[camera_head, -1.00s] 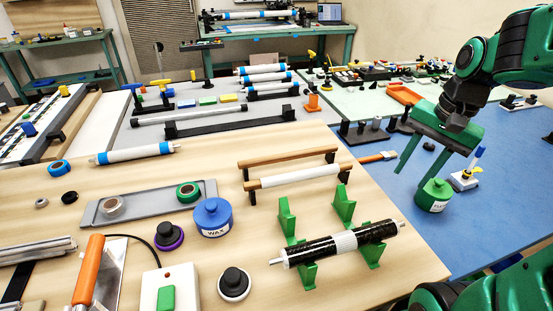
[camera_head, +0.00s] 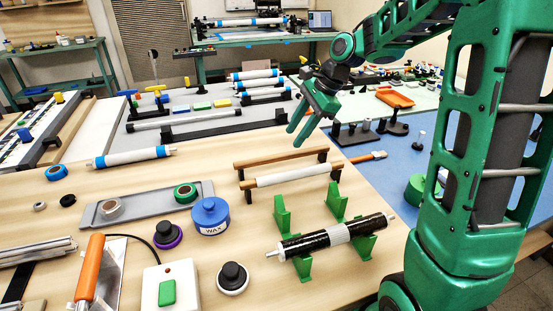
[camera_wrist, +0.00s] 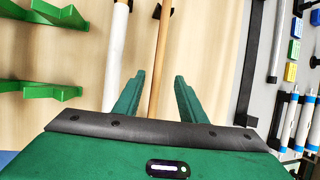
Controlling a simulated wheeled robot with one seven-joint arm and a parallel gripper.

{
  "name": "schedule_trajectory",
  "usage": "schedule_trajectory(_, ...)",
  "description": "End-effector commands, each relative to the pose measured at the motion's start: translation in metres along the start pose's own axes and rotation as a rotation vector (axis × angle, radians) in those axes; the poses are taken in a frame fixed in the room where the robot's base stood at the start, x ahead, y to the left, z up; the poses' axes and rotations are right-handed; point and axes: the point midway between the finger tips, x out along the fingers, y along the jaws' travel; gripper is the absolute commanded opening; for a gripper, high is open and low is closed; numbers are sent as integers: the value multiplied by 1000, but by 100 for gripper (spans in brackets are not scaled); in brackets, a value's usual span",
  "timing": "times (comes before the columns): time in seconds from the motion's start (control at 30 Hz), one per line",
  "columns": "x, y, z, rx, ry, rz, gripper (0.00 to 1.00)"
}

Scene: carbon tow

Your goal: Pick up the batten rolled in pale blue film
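A batten with a pale, nearly white film wrap and bare wooden ends (camera_head: 295,176) lies across the front of a small black stand on the wooden table. A bare wooden batten (camera_head: 280,159) lies parallel behind it. In the wrist view the pale-wrapped batten (camera_wrist: 116,55) is at left, outside my fingers, and the bare batten (camera_wrist: 162,50) runs between the fingertips' lines, farther down. My gripper (camera_head: 298,132) is open and empty, above and behind the right end of the stand. It also shows in the wrist view (camera_wrist: 159,78). The film's blue tint is hard to make out.
Green V-stands (camera_head: 303,257) hold a black tube (camera_head: 335,236) in front. A white roll with blue bands (camera_head: 131,157) lies at left. A blue wax tub (camera_head: 211,216) and grey tray (camera_head: 145,203) stand left of the stand. A black rail (camera_head: 221,128) is behind.

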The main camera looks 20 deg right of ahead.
Motion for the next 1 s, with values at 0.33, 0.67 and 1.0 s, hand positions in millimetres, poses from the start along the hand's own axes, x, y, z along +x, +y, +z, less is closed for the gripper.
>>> schedule_trajectory(0.33, 29, 1, -2, 1, 2, 1, 38)
schedule_trajectory(0.67, 70, 3, -4, 1, 2, 0, 38)
schedule_trajectory(1.0, 74, 3, -4, 1, 2, -1, 30)
